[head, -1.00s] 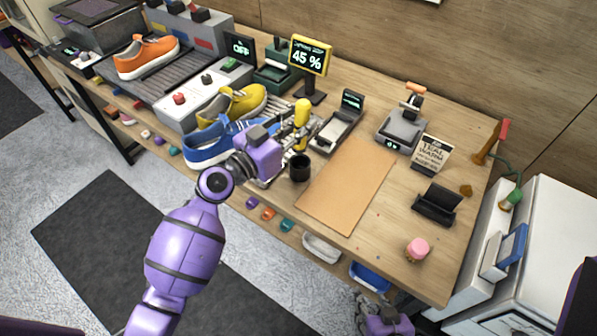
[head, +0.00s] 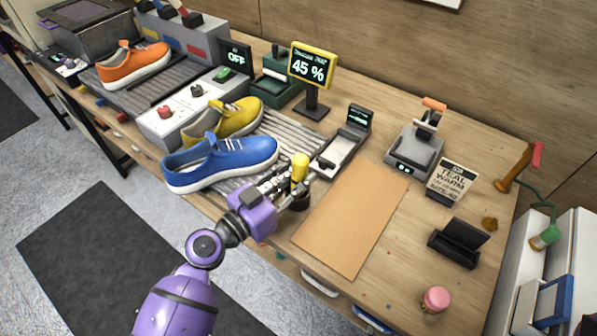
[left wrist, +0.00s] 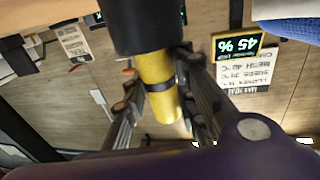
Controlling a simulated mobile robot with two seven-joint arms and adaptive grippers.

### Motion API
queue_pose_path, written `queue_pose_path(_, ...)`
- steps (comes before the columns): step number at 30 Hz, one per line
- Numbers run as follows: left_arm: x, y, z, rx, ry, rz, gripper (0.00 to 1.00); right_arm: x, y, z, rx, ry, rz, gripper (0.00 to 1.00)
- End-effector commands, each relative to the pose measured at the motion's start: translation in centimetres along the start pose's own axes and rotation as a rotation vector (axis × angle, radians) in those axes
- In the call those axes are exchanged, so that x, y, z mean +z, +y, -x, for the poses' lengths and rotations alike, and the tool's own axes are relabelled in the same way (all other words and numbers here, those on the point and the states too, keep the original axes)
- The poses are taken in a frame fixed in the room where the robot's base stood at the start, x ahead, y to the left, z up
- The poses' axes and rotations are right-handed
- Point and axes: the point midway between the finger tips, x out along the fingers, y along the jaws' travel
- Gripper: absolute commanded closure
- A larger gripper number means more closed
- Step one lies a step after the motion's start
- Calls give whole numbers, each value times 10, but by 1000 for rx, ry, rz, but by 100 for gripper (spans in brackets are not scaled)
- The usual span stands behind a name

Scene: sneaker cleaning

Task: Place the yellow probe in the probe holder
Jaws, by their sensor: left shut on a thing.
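The yellow probe (head: 300,168) is upright between the fingers of my left gripper (head: 290,184), which is shut on it. The black cup-shaped probe holder (head: 300,201) is right below the probe at the table's front edge, partly hidden by the gripper. In the upside-down left wrist view, the probe (left wrist: 158,95) lines up with the dark holder (left wrist: 147,28), and the fingers (left wrist: 160,100) flank it. The holder covers the probe's lower end there, so I cannot tell whether the tip is inside it. My right gripper is not in view.
A blue sneaker (head: 220,163) and a yellow sneaker (head: 233,119) sit left of the gripper. A 45 % display (head: 311,65) stands behind. A bare tan mat (head: 352,220) lies to the right, with a slim tray device (head: 343,150) behind it.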

Motion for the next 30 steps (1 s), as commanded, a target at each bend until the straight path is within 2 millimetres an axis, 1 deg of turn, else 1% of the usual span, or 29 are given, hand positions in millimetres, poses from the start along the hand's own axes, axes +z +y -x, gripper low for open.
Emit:
queue_pose_path(6,5,0,0,0,-1,2,100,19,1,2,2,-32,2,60)
queue_pose_path(9,7,0,0,0,-1,2,100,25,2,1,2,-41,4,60)
queue_pose_path(10,7,0,0,0,-2,1,73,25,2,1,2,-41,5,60)
queue_pose_path(14,5,0,0,0,-1,0,56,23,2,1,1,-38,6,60)
queue_pose_path(23,5,0,0,0,-1,1,56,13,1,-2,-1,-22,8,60)
queue_pose_path(26,2,0,0,-1,0,0,56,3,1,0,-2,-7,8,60)
queue_pose_path(28,-2,-1,-1,-3,3,-1,56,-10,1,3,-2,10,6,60)
queue_pose_path(29,2,-2,4,-3,1,-1,56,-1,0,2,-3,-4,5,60)
queue_pose_path(30,8,-1,14,-2,-4,-1,56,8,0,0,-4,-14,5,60)
